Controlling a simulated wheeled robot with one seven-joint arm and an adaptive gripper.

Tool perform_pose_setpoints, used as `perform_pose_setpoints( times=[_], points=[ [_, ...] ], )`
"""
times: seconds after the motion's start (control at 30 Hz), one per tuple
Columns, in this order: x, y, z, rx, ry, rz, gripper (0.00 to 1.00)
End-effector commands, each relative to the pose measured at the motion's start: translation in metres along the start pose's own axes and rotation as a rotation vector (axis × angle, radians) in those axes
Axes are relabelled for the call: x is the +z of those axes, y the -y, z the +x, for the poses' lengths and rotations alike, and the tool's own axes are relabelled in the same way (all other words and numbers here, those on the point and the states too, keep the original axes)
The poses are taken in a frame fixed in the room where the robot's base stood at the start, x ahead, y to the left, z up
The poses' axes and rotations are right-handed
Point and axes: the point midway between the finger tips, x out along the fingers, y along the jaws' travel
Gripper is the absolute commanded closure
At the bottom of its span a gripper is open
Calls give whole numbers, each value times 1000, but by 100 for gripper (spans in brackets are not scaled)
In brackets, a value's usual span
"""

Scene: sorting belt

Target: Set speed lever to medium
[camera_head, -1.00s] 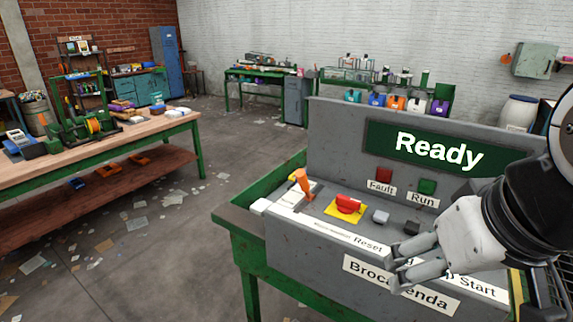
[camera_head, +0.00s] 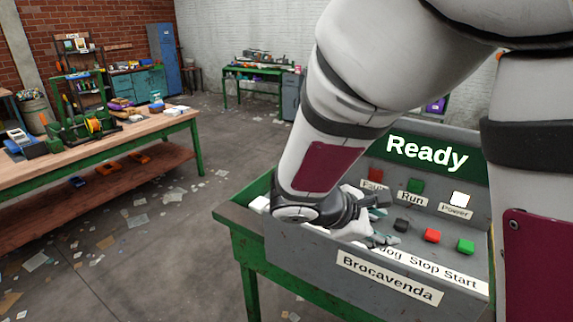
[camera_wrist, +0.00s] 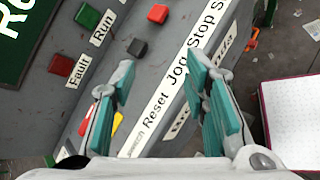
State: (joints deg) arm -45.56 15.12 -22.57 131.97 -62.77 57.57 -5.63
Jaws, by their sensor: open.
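The control panel (camera_head: 300,240) is a grey console on a green frame. The orange speed lever is not visible now; my arm covers its spot at the panel's left in the head view. My gripper (camera_head: 383,222) is low over the panel, its fingers pointing right toward the buttons. In the wrist view my gripper (camera_wrist: 162,68) is open and empty, with teal pads apart over the label strip (camera_wrist: 168,88). A bit of the red switch on its yellow plate (camera_wrist: 117,122) shows beside the left finger.
Black (camera_head: 401,225), red (camera_head: 432,235) and green (camera_head: 465,246) buttons lie right of the gripper. The Ready display (camera_head: 427,153) stands behind. A wooden workbench (camera_head: 100,150) is at the left, with open floor between.

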Motion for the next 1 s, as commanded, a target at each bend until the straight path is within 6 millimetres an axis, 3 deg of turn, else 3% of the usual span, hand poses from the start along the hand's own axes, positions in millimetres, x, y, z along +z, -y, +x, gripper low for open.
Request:
perform_pose_setpoints(
  times=[0.17,0.3,0.53,0.73,1.0],
  points=[
    [-48,-32,-19,262,130,-315,59],
    [-93,-54,-46,484,230,-547,59],
    [-158,-67,-94,776,360,-818,59],
    [-179,-69,-109,865,400,-893,59],
    [-180,-95,-89,865,403,-894,59]
  ],
)
